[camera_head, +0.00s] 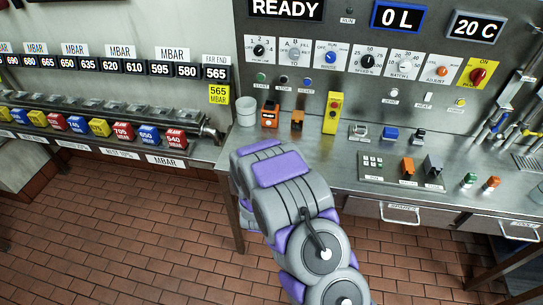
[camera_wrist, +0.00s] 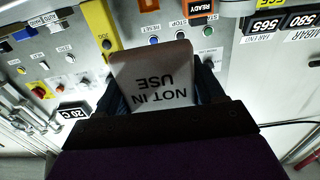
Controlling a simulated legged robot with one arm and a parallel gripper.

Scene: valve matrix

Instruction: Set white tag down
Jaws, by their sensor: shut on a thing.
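The white tag (camera_wrist: 150,72), a pale plate reading "NOT IN USE", shows upside down in the wrist view. My gripper (camera_wrist: 162,92) is shut on it, with a dark finger on either side. The tag's far edge points toward the control panel and bench; I cannot tell whether it touches anything. In the head view my arm hides the gripper and the tag.
The panel with knobs (camera_head: 331,57) rises behind. Bare bench lies left of the switch box.

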